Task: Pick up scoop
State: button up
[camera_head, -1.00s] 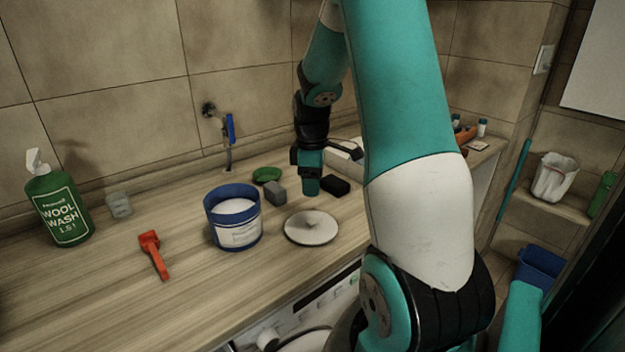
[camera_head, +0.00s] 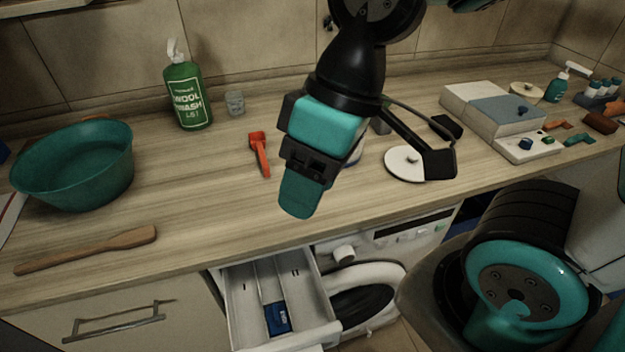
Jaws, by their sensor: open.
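The scoop (camera_head: 260,153) is a small orange-red scoop lying on the wooden counter, left of centre. Its bowl end points to the back and its handle to the front. My gripper (camera_head: 300,196) hangs over the counter just right of and in front of the scoop, apart from it in the picture. It is open, and nothing shows held in it. The gap between its fingers is hidden from this side. The blue-and-white tub (camera_head: 357,156) is mostly hidden behind my gripper.
A green wool wash bottle (camera_head: 188,97) and a clear glass (camera_head: 235,103) stand behind the scoop. A teal basin (camera_head: 75,165) and wooden paddle (camera_head: 90,248) are left. A white round lid (camera_head: 404,164) lies right. An open drawer (camera_head: 240,300) juts out below the counter.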

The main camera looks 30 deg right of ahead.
aim_at(257, 139)
jog(key=z, duration=0.6)
jog(key=k, duration=1.1)
jog(key=u, duration=0.7)
jog(key=i, duration=1.5)
jog(key=z, duration=0.5)
